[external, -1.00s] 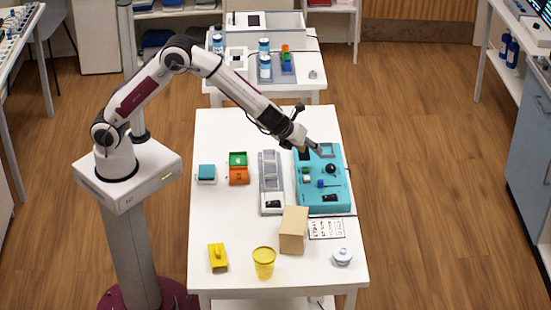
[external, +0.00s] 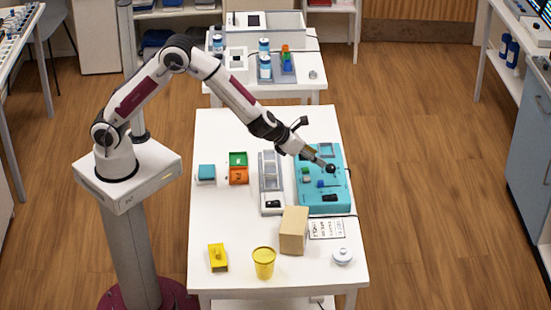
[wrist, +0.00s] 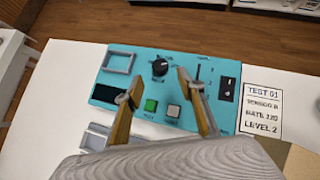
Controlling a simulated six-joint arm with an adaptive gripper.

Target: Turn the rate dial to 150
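The rate dial is a round black knob (wrist: 160,68) with a light pointer mark on the teal panel (wrist: 135,63). It also shows in the external view as a dark knob (external: 331,168) on the panel (external: 310,204). My gripper (wrist: 159,79) is open, its two tan fingers apart and empty. In the wrist view the dial appears between and just beyond the fingertips. In the external view my gripper (external: 324,164) is right beside the dial. I cannot tell whether a finger touches it. The dial's scale numbers are too small to read.
The panel also carries a green button (wrist: 151,105), a white button (wrist: 174,111), a slider (wrist: 197,74) and a black switch (wrist: 228,90). A tan box (external: 293,231) and a grey tray (external: 271,207) stand nearby.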

